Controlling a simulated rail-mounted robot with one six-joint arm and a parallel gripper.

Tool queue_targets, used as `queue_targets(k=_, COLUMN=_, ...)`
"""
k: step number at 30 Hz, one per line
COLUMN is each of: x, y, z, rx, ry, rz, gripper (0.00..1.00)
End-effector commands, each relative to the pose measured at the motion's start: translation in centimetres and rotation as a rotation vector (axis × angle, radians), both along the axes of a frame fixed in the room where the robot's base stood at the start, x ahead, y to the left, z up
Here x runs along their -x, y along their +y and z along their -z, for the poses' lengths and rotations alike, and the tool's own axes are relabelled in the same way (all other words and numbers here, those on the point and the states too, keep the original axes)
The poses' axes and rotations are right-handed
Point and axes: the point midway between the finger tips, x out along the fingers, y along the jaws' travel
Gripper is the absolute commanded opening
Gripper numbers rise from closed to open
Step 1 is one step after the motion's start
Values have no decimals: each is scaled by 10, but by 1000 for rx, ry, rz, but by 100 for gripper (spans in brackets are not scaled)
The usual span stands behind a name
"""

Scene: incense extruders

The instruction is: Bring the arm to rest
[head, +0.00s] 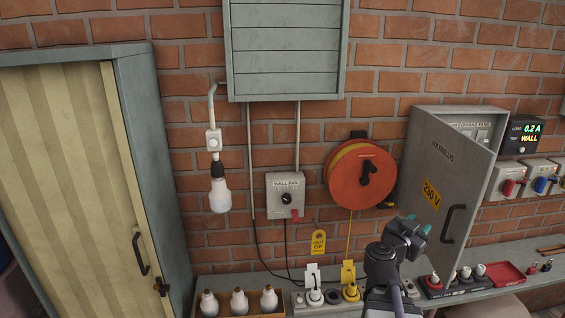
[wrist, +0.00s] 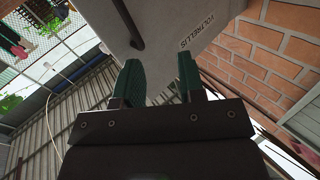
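My gripper (head: 426,228) is at the lower right of the head view, raised over the bench in front of the open door of the grey electrical cabinet. In the wrist view its two green-padded fingers (wrist: 160,82) stand apart with nothing between them. The cabinet door (wrist: 185,25) with the lettering "VOLTRELLIS" lies beyond the fingertips. In the head view the door (head: 445,175) carries a yellow 230 V label and a dark handle. I cannot tell how wide the gap between fingers and door is.
A bench (head: 320,308) runs along the brick wall with a power strip, plugs and a red tray (head: 497,272). A wooden box (head: 262,311) holds white bulbs. A red cable reel (head: 362,178), a wall-fan switch box (head: 286,196) and a hanging bulb (head: 219,195) are on the wall.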

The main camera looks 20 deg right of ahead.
Motion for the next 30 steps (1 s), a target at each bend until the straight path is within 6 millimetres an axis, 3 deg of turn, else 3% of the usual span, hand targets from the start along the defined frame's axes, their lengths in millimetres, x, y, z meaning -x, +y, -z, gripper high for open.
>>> queue_targets(k=3, x=-52, y=34, z=-9, rx=-7, ry=-101, rz=-368, gripper=36)
queue_targets(k=5, x=-82, y=72, z=4, rx=-64, ry=-87, rz=-625, gripper=36)
queue_targets(k=7, x=-106, y=129, z=42, rx=-195, ry=17, rz=-906, gripper=36)
queue_targets(k=9, x=-110, y=182, z=89, rx=-362, ry=187, rz=-1102, gripper=36)
queue_targets(k=12, x=-89, y=240, z=159, rx=-612, ry=496, rz=-1230, gripper=36)
queue_targets(k=15, x=-49, y=276, z=221, rx=-822, ry=836, rz=-1199, gripper=36)
queue_targets(k=20, x=19, y=308, z=297, rx=-946, ry=1353, rz=-963, gripper=36)
queue_targets(k=22, x=22, y=324, z=313, rx=-876, ry=1443, rz=-956, gripper=36)
queue_targets(k=25, x=21, y=345, z=320, rx=-842, ry=1468, rz=-998, gripper=36)
queue_targets(k=30, x=20, y=351, z=316, rx=-832, ry=1474, rz=-1012, gripper=36)
